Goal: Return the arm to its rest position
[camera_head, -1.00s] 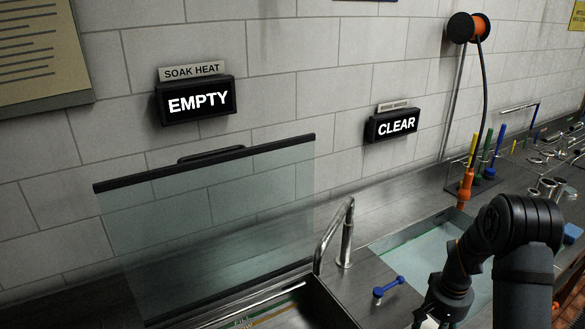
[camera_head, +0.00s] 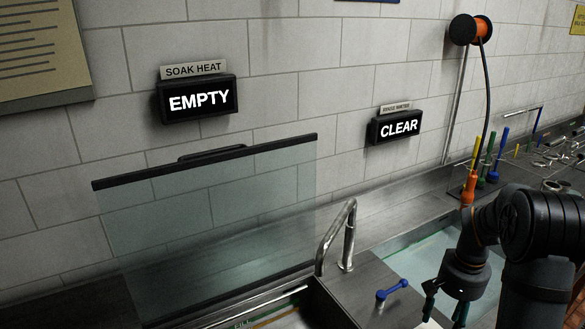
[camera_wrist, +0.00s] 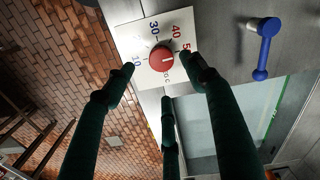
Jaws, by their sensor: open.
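My gripper (camera_head: 445,305) hangs at the lower right of the head view, beside the sink. In the wrist view my gripper (camera_wrist: 158,66) is open, with dark green fingers spread and nothing between them. A red knob (camera_wrist: 161,59) on a white dial plate (camera_wrist: 130,40) marked with numbers lies beyond the fingertips. The fingertips appear on either side of the knob in the picture; their distance from it is hard to tell. My arm is bent above the rinse sink at the right of the head view.
A blue lever (camera_head: 392,290) stands on the steel counter, left of my gripper; it also shows in the wrist view (camera_wrist: 264,45). A curved tap (camera_head: 347,235) and a glass screen (camera_head: 210,220) stand further left. Coloured handles (camera_head: 487,155) stand behind my arm. Signs read EMPTY and CLEAR.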

